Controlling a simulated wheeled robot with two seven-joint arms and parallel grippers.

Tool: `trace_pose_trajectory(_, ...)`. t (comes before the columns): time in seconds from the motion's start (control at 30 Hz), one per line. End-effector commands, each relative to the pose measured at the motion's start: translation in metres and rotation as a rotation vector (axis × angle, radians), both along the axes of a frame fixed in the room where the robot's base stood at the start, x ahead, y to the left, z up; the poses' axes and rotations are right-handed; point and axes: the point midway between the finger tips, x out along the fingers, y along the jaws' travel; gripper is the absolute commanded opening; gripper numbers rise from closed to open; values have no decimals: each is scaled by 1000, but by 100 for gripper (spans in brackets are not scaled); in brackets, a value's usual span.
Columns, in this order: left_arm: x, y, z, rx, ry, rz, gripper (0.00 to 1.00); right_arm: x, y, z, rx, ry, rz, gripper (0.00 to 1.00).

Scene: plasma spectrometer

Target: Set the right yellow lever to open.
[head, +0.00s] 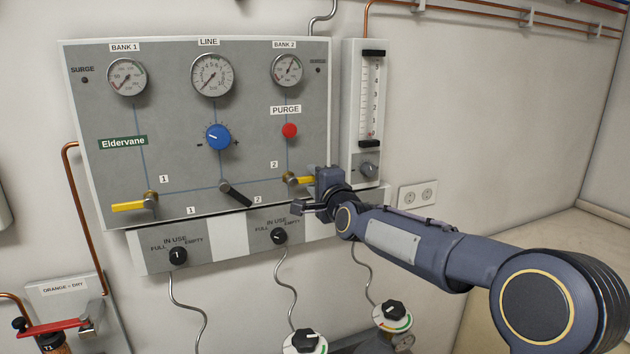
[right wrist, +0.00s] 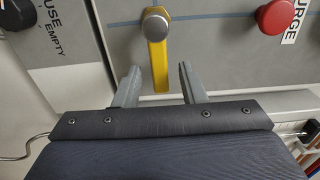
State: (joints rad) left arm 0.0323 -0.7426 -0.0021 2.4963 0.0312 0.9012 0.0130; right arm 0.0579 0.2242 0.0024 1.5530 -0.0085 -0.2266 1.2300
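The right yellow lever (head: 300,181) sits on the grey gas panel below the red purge button, beside a label 2. It lies about level, its handle pointing right from its pivot. In the right wrist view the yellow lever (right wrist: 158,58) hangs from a metal pivot knob, its free end between my fingers. My right gripper (head: 312,194) is at the lever's free end. In the right wrist view the gripper (right wrist: 158,75) is open, with a gap on both sides of the lever. My left gripper is not in view.
The left yellow lever (head: 133,206) points left. A black lever (head: 236,194) is tilted between them. The red purge button (head: 290,130) and blue knob (head: 218,137) are above. A flow meter (head: 367,110) stands right of the panel. Black selector knobs (head: 278,236) are below.

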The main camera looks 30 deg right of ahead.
Motion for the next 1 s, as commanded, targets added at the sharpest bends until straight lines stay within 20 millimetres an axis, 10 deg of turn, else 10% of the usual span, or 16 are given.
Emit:
trace_pose_trajectory(0.33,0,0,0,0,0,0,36,0,0,0,-1,1,0,1)
trace_pose_trajectory(1.0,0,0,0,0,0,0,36,-1,1,6,-120,9,2,0)
